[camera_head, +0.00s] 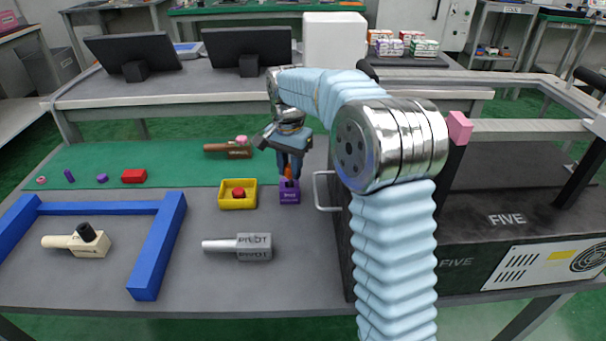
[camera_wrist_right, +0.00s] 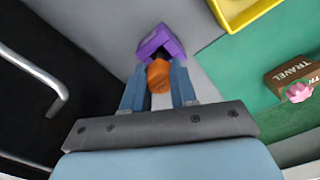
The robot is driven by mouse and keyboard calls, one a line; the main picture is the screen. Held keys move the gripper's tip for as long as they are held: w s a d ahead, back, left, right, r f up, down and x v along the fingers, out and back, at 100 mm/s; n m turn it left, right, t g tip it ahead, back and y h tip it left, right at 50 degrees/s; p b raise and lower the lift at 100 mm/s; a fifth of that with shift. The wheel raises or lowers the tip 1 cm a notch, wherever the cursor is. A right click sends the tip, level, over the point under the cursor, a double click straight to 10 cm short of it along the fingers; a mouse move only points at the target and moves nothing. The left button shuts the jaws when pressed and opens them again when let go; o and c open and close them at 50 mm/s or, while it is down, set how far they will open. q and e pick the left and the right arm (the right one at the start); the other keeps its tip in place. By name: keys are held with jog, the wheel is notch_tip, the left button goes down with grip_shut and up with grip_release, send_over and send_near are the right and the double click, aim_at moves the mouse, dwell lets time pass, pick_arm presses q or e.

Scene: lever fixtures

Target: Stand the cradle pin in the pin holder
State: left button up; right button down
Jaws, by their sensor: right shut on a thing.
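My right gripper (camera_head: 288,174) reaches down over the purple block (camera_head: 289,192), which I take as the pin holder. It is shut on an orange-topped pin, the cradle pin (camera_head: 288,170). In the right wrist view the pin's orange end (camera_wrist_right: 159,75) sits between the two fingers (camera_wrist_right: 158,92). A dark part of the pin shows beyond it, against the purple holder (camera_wrist_right: 162,40). The pin's lower end is hidden, so I cannot tell how deep it sits in the holder. My left gripper is not in view.
A yellow tray (camera_head: 225,203) with a red knob is left of the holder. A black machine with a metal handle (camera_head: 321,192) stands close on the right. Behind is a brown TRAVEL lever (camera_head: 222,153); in front, a grey PILOT lever (camera_head: 254,247). A blue frame (camera_head: 160,250) surrounds a beige lever (camera_head: 88,246).

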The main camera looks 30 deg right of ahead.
aim_at(289, 166)
jog(key=shift+a+f, duration=0.1)
jog(key=shift+f, duration=0.95)
jog(key=shift+w, duration=0.1)
jog(key=c, duration=0.9)
grip_release()
jog(key=shift+f, duration=0.1)
notch_tip(289, 166, up, 12)
jog(key=shift+r, duration=0.1)
